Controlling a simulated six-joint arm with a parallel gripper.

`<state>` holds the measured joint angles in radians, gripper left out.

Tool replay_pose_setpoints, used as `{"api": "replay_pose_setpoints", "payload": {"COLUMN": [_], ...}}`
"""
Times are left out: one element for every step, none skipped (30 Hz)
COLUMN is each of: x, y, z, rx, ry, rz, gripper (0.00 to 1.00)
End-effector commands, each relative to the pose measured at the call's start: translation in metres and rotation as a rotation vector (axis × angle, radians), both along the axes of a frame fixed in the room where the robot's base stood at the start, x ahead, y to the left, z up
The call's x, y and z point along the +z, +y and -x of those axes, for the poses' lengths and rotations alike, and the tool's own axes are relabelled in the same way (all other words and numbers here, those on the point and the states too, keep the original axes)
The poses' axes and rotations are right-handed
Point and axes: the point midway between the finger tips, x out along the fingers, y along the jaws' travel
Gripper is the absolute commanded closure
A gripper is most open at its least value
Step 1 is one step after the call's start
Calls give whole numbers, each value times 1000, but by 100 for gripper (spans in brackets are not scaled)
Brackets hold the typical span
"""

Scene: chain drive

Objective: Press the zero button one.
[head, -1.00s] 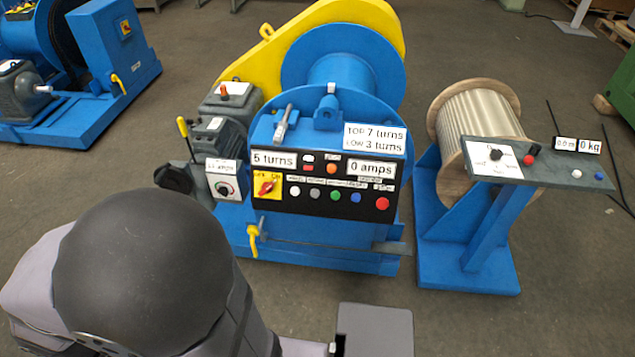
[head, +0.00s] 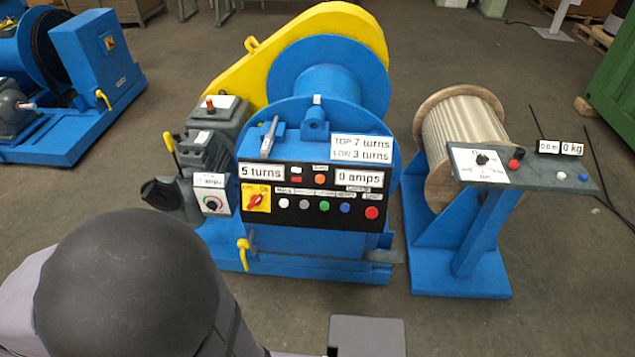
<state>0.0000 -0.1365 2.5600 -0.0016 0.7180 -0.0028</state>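The grey control desk (head: 530,175) on the right carries a white button (head: 561,176) and a blue button (head: 584,177). They sit below two small displays, a length display (head: 548,146) and one reading 0 kg (head: 571,148). I cannot read any label naming a zero button. The black winch panel (head: 262,217) has a row of white, grey, green, blue and red buttons, with blurred labels; its displays read 5 turns (head: 261,172) and 0 amps (head: 358,178).
The blue winch drum (head: 330,75) with a yellow guard (head: 235,55) stands in the middle. A rope spool (head: 462,125) on a blue stand is at the right, behind the desk. A yellow-handled lever (head: 169,142) sticks up at left. Floor in front of the stand is clear.

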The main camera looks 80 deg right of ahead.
Motion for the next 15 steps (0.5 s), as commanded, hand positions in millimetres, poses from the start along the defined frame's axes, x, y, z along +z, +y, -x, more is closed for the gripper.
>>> {"api": "replay_pose_setpoints", "payload": {"x": [0,0,0,0,0,0,0,0,0,0,0,0,0,0,0], "y": [0,0,0,0,0,0,0,0,0,0,0,0,0,0,0], "z": [0,0,0,0,0,0,0,0,0,0,0,0,0,0,0], "rx": [0,0,0,0,0,0,0,0,0,0,0,0,0,0,0], "ry": [0,0,0,0,0,0,0,0,0,0,0,0,0,0,0], "rz": [0,0,0,0,0,0,0,0,0,0,0,0,0,0,0], "gripper": [67,67,67,67,67,67,67,67,67,67,67,70,77,84,94]}}
